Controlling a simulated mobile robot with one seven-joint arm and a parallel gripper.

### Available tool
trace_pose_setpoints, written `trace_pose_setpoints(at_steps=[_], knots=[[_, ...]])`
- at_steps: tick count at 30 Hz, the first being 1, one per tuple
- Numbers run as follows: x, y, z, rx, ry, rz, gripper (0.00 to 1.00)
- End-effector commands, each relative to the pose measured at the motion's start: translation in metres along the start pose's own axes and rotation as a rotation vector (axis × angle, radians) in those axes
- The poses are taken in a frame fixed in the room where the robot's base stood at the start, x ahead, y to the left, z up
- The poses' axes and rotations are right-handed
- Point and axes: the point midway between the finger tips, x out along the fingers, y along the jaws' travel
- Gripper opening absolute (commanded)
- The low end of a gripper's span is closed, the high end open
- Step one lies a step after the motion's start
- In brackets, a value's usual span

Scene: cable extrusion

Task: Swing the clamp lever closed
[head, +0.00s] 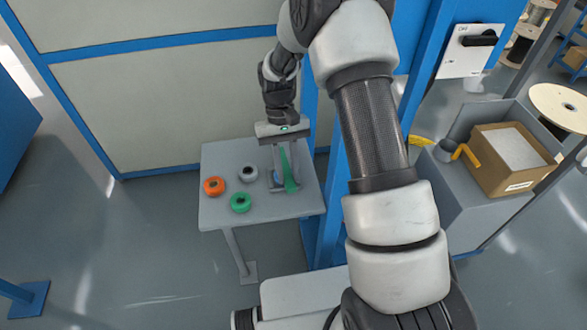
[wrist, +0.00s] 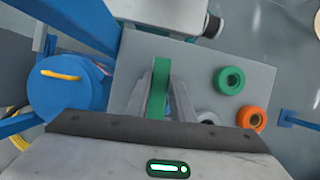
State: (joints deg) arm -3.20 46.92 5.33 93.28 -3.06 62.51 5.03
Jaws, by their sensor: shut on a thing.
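My gripper (head: 286,184) reaches down over the small grey table (head: 215,160), and its fingers are shut on a narrow, elongated green piece (head: 289,168). In the wrist view the green piece (wrist: 160,84) stands between the two grey fingers of my gripper (wrist: 161,68). I cannot tell for sure whether this piece is the clamp lever. Its lower end is partly hidden by the fingers. A small blue part (head: 277,176) shows beside it in the head view.
An orange roll (head: 214,186), a white roll (head: 248,174) and a green roll (head: 240,203) lie on the table left of my gripper. Blue posts (head: 325,200) stand close on the right. A blue drum with a yellow handle (wrist: 62,75) shows in the wrist view. A cardboard box (head: 500,165) is at right.

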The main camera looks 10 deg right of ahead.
Motion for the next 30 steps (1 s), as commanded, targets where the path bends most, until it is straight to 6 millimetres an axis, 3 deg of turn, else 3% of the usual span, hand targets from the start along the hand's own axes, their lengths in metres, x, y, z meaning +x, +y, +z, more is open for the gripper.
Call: trace_pose_setpoints(at_steps=[21, 22, 25, 30], knots=[[-0.0021, -0.0101, -0.0010, 0.092, 0.003, -0.040, 0.00], [-0.0021, -0.0102, -0.0010, 0.092, 0.003, -0.040, 0.23], [-0.0019, -0.0100, -0.0009, 0.090, 0.003, -0.039, 0.40], [-0.0012, -0.0094, -0.0007, 0.089, 0.002, -0.038, 0.41]])
